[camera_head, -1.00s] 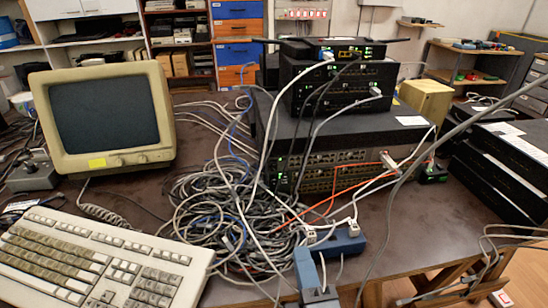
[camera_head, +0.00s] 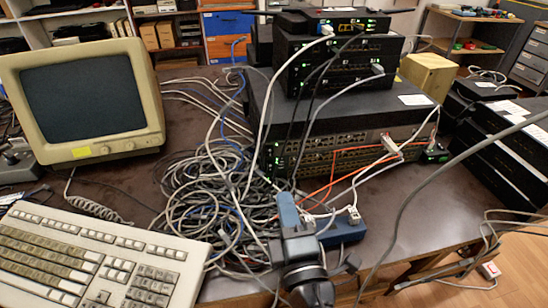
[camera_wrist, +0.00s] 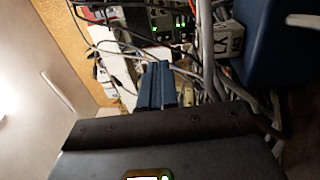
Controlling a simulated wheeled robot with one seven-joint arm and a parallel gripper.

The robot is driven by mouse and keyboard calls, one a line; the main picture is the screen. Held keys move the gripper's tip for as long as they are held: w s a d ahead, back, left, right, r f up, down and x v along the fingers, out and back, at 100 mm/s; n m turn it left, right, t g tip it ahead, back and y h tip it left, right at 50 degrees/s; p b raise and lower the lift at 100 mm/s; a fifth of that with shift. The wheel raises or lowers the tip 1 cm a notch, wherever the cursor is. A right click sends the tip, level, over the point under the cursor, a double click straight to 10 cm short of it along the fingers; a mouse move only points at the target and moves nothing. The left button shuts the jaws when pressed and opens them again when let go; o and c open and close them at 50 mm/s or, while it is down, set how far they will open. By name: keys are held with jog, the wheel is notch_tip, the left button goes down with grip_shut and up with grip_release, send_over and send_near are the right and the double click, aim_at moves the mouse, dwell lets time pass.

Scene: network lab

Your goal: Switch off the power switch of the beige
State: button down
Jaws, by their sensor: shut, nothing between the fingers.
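The beige monitor (camera_head: 150,100) stands at the left of the desk, dark-screened, with a yellow label and small knobs on its lower bezel. The beige keyboard (camera_head: 120,215) lies in front of it. I cannot tell a power switch on either. A small pale box with a red part (camera_head: 490,270) sits on the floor at the lower right, a cable beside it. My gripper (camera_head: 286,205) is over the desk's front, right of the keyboard, in front of the cable heap. Its blue fingers (camera_wrist: 157,75) are together and empty in the wrist view.
A blue box with white plugs (camera_head: 342,232) is just right of my gripper; a blue surface (camera_wrist: 280,40) also shows close by in the wrist view. Tangled cables (camera_head: 205,190) and stacked network units (camera_head: 335,120) stand behind. A grey cable (camera_head: 415,200) crosses the right side.

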aim_at(271, 150)
jog(key=p+x, duration=0.1)
jog(key=x, duration=1)
jog(key=shift+w, duration=0.1)
jog(key=shift+r+p, duration=0.15)
jog(key=shift+p, duration=0.25)
